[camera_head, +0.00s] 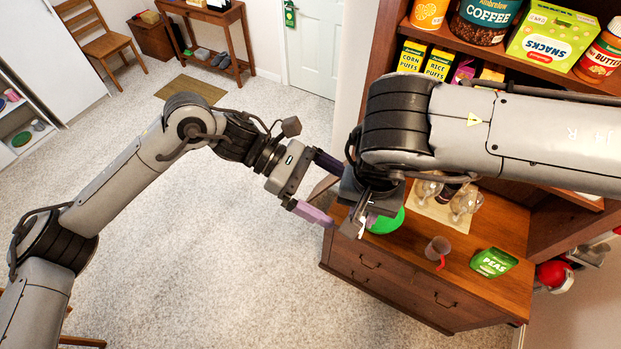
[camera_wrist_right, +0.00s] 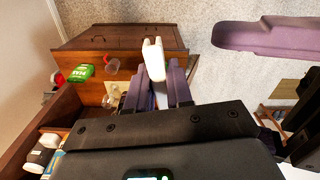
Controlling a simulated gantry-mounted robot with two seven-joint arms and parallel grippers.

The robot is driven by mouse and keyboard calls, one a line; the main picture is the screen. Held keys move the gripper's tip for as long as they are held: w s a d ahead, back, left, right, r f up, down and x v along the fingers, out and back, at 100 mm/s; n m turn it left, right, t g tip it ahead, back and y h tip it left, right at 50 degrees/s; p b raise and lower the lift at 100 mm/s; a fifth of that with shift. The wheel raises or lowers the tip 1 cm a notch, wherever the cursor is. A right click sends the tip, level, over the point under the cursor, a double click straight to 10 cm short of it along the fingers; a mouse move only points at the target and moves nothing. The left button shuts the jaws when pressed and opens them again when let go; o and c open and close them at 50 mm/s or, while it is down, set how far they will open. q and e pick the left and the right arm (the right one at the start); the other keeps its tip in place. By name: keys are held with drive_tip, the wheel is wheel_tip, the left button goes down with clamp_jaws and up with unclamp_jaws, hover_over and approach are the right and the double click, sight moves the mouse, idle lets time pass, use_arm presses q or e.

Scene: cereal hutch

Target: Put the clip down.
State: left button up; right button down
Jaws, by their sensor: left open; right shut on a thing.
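The white clip (camera_wrist_right: 153,58) is held between the purple fingers of my right gripper (camera_wrist_right: 164,80) in the right wrist view, and its far end sticks out past the fingertips. In the head view my right gripper (camera_head: 362,215) hangs over the left part of the wooden hutch counter (camera_head: 405,255), and only a small white part of the clip (camera_head: 363,226) shows. My left gripper (camera_head: 322,188) is open and empty, with its fingers spread, just left of the right gripper. One of its purple fingers (camera_wrist_right: 268,35) also shows large in the right wrist view.
A green round item (camera_head: 388,223) is on the counter, partly hidden by my right gripper. A cup with a red handle (camera_head: 437,249), a green peas bag (camera_head: 493,262) and clear jars (camera_head: 466,201) stand further right. Shelves (camera_head: 530,65) with food packages rise behind. Open carpet (camera_head: 210,270) lies left.

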use_arm(q)
drive_tip(key=x, duration=0.6)
drive_tip(key=shift+d, duration=0.2)
drive_tip(key=shift+f, duration=0.1)
drive_tip(key=shift+c, duration=0.3)
drive_tip(key=c, duration=0.7)
use_arm(e)
drive_tip(key=c, duration=0.9)
unclamp_jaws()
drive_tip(key=shift+c, duration=0.2)
